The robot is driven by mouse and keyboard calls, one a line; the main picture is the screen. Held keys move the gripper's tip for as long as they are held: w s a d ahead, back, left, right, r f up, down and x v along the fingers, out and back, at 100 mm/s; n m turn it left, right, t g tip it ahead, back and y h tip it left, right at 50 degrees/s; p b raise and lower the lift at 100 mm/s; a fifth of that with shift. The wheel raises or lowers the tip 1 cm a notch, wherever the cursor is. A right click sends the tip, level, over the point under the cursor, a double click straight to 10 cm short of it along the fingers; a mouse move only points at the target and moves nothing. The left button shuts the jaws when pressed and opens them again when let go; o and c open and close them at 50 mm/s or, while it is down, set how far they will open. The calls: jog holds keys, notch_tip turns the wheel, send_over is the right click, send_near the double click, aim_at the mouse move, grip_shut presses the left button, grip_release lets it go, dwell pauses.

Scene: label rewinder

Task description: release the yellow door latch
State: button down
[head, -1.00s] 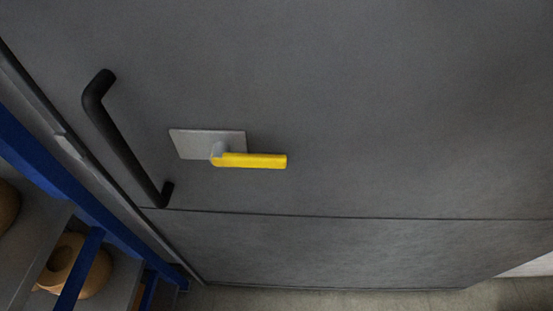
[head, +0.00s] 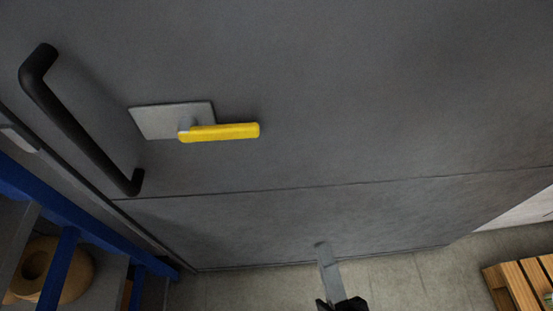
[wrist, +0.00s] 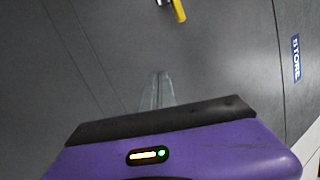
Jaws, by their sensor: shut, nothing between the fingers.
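The yellow door latch (head: 220,132) is a bar lying roughly level, pivoted at its left end on a light grey plate (head: 165,121) fixed to the dark grey door (head: 350,90). In the wrist view the latch (wrist: 178,10) shows at the top edge, partly cut off, beyond my fingertips. My gripper (head: 323,248) is at the bottom of the head view, below and to the right of the latch and apart from it. In the wrist view my gripper's fingers (wrist: 159,76) are together and empty.
A black bar handle (head: 80,125) is on the door, left of the latch. A blue-framed shelf (head: 85,222) with tan rolls (head: 62,270) stands at lower left. A wooden slatted pallet (head: 515,285) is at lower right. A STORE sign (wrist: 296,58) shows in the wrist view.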

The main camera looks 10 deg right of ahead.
aim_at(218, 128)
jog(key=w+a+m+t+h, duration=0.2)
jog(key=a+m, duration=0.3)
jog(key=m, duration=0.5)
jog(key=w+a+r+m+t+h+b, duration=0.1)
jog(key=w+a+m+t+h, duration=0.1)
jog(key=m, duration=0.7)
jog(key=w+a+h, duration=0.1)
jog(key=w+a, duration=0.1)
jog(key=a, duration=0.1)
jog(key=shift+a+r+m+b, duration=0.2)
jog(key=shift+a+m+b, duration=0.1)
jog(key=shift+a+m, duration=0.1)
jog(key=w+r+p, duration=0.5)
jog(key=w+r, duration=0.2)
jog(key=r, duration=0.4)
jog(key=shift+d+p, duration=0.15)
jog(key=shift+p, duration=0.25)
jog(key=shift+d+r+n+y, duration=0.1)
jog(key=shift+n+y, duration=0.2)
jog(key=shift+n, duration=0.1)
